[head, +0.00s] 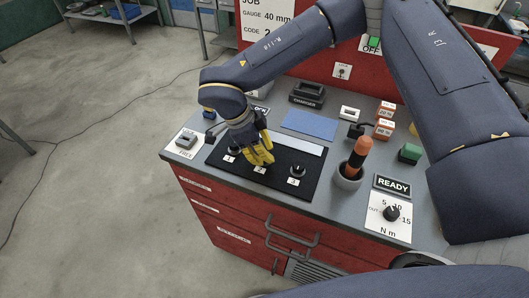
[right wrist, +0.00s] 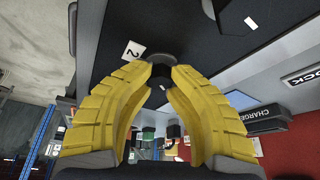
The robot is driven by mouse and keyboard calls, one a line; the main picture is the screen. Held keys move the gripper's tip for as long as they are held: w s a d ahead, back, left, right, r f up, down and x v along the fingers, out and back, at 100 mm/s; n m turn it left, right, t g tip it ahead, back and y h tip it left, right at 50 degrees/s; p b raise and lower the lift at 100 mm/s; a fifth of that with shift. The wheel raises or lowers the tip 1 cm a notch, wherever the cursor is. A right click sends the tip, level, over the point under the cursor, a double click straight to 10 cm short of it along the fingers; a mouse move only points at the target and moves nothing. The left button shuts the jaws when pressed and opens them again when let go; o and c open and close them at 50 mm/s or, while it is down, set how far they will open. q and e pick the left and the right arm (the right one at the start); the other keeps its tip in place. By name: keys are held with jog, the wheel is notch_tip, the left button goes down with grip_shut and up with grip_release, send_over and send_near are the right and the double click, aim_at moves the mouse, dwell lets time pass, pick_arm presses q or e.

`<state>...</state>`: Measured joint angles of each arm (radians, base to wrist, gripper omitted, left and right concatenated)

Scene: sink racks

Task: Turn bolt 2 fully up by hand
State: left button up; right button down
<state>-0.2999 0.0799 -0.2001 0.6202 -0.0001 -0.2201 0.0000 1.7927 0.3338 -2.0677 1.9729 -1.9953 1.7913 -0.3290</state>
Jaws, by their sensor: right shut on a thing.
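My right gripper (head: 262,161), with yellow fingers, reaches down to the black mat (head: 222,158) and is shut on bolt 2 at the middle position. In the right wrist view the two fingertips (right wrist: 160,80) close around the dark head of bolt 2 (right wrist: 159,58), beside the white label "2" (right wrist: 133,50). The fingers hide most of bolt 2 in the head view. Bolt 1 (head: 235,152) stands left of the gripper and bolt 3 (head: 297,170) to its right, both black and upright by their labels. My left gripper is not in view.
An orange-handled driver (head: 359,153) stands in a grey cup (head: 347,178) right of the mat. Beyond are a blue pad (head: 309,124), a charger (head: 307,94) and orange-and-white boxes (head: 385,119). A torque dial (head: 391,212) and READY sign (head: 392,184) are at the right.

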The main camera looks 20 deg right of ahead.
jog(key=c, duration=1.1)
grip_release()
jog(key=shift+f, duration=0.15)
jog(key=shift+c, duration=0.2)
jog(key=v, duration=1.2)
